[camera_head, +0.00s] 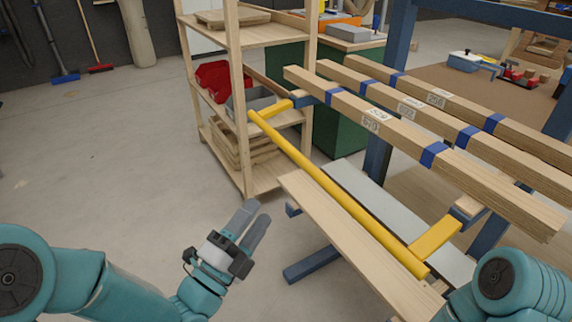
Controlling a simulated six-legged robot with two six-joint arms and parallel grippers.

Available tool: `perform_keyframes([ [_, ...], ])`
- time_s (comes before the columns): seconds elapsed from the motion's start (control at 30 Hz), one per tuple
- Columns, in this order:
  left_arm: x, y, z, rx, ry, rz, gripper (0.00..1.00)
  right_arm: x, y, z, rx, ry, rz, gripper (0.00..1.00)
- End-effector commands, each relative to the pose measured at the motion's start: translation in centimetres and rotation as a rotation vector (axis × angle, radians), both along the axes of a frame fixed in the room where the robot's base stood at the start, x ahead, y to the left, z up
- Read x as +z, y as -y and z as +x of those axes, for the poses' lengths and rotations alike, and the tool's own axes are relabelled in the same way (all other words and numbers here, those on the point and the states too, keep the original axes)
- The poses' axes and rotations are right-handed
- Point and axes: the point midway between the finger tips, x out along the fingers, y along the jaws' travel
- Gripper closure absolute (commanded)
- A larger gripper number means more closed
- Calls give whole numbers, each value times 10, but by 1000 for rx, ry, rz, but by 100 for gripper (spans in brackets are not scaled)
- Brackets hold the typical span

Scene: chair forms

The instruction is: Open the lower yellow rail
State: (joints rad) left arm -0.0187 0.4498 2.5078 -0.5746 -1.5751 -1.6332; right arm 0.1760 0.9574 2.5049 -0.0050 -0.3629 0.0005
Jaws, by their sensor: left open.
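The lower yellow rail (335,190) is a long yellow bar that slants from upper left to lower right, in front of the wooden beams. Short yellow arms (436,238) join it to the blue frame behind. My left gripper (257,212) is open and empty, to the left of the rail and apart from it, over the grey floor. My right arm shows at the lower right corner, but its gripper is out of view.
Several labelled wooden beams (400,131) with blue bands lie behind and above the rail. A wooden plank (345,235) lies just below it. A wooden shelf (236,70) with a red bin (212,80) stands behind.

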Motion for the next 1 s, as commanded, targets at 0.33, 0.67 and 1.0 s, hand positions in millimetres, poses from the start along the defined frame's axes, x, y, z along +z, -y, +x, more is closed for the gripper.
perform_keyframes([
  [0.33, 28, 41, 61, -8, -2, -1, 52, 13, 0, 0, 0, 0, 0, 57],
  [0.67, 47, 67, 116, -4, -6, -2, 52, 16, 0, 0, 0, 0, 0, 57],
  [1.0, 52, 71, 129, -2, -6, -3, 52, 17, 0, 0, 0, 0, 0, 57],
])
